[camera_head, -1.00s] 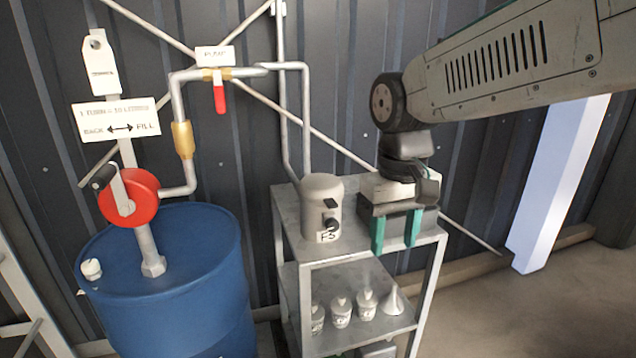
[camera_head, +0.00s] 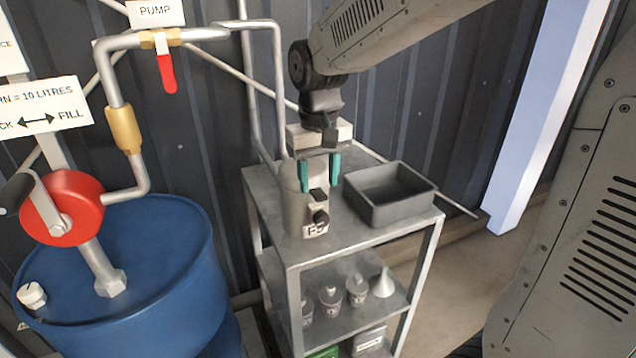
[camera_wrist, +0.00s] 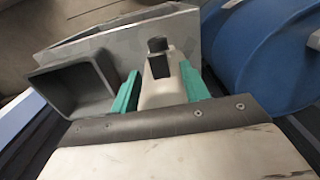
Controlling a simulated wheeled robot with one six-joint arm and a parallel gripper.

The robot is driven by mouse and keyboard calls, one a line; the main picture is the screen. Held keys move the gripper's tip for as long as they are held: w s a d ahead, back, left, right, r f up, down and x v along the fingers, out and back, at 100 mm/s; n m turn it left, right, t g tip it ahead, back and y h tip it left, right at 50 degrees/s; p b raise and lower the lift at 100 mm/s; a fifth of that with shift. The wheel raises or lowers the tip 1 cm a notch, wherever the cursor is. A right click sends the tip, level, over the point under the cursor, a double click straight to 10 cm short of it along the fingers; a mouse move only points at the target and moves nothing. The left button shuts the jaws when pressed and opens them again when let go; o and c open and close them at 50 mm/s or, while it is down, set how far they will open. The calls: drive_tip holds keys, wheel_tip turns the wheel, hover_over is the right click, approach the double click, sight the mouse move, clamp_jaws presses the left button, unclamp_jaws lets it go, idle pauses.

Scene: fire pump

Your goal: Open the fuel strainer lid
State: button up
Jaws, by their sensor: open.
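The fuel strainer (camera_head: 296,212) is a pale grey canister labelled FS on top of a metal shelf unit. It has a dark knob (camera_head: 320,218) and a dark block above it on the front. Its lid is mostly hidden by my gripper in the head view. My gripper (camera_head: 320,176) is open, pointing down at the strainer's top, with green fingers apart. In the wrist view, a pale part of the strainer (camera_wrist: 162,92) with a dark end shows between the fingers of my gripper (camera_wrist: 158,82). I cannot tell whether they touch it.
A grey open tray (camera_head: 375,210) stands right of the strainer on the shelf top (camera_head: 360,238). A pipe rises behind the strainer. A blue drum (camera_head: 130,270) with a red crank pump (camera_head: 72,205) stands at left. Bottles and a funnel (camera_head: 382,284) fill the lower shelf.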

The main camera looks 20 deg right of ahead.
drive_tip(key=shift+f, duration=1)
clamp_jaws()
drive_tip(key=shift+r, duration=0.15)
